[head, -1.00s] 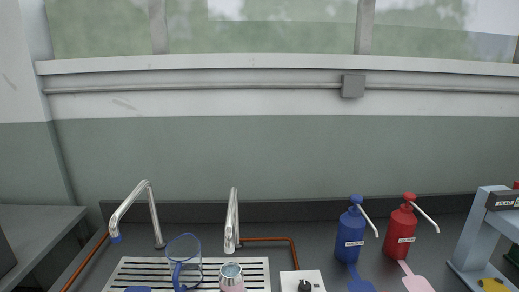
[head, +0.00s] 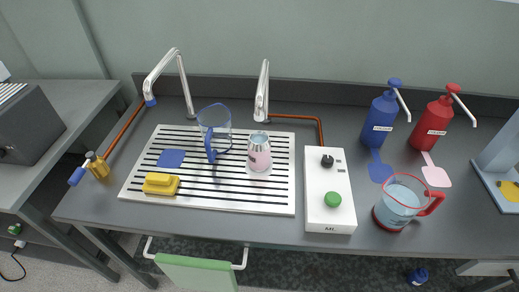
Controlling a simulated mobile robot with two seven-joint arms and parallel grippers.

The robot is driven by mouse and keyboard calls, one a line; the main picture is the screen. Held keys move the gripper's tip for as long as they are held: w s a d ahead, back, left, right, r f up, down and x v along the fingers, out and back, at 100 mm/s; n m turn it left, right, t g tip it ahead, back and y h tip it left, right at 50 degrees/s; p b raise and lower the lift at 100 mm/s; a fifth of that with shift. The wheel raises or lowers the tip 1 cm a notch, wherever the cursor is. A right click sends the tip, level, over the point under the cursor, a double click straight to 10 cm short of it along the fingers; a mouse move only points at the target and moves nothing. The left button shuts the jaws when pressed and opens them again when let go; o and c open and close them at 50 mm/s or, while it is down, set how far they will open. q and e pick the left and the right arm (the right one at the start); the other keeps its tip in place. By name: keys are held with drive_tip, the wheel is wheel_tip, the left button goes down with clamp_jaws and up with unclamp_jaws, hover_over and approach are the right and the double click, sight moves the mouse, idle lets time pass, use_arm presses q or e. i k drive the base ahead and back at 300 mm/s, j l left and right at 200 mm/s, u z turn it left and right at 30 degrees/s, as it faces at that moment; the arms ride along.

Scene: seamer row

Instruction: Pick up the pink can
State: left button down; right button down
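The pink can (head: 260,157) stands upright on the slotted white drain board (head: 222,203), right of its middle. It has a pink body and a silver, narrowed top that looks open. The clear jug with a blue handle (head: 213,132) stands just to its left, apart from it. The right tap (head: 262,92) rises behind the can with its spout end just above and behind the can's top. Neither of my grippers shows in the head view.
A white control box (head: 328,192) with black and green knobs lies right of the board. A red-handled jug of liquid (head: 398,203), a blue pump bottle (head: 381,118) and a red pump bottle (head: 433,121) stand further right. A yellow sponge (head: 161,184) lies front left on the board.

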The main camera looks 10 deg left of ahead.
sight(258, 143)
drive_tip(key=l, duration=0.5)
drive_tip(key=i+l+z, duration=0.1)
drive_tip(key=l, duration=0.95)
drive_tip(key=i+z, duration=0.05)
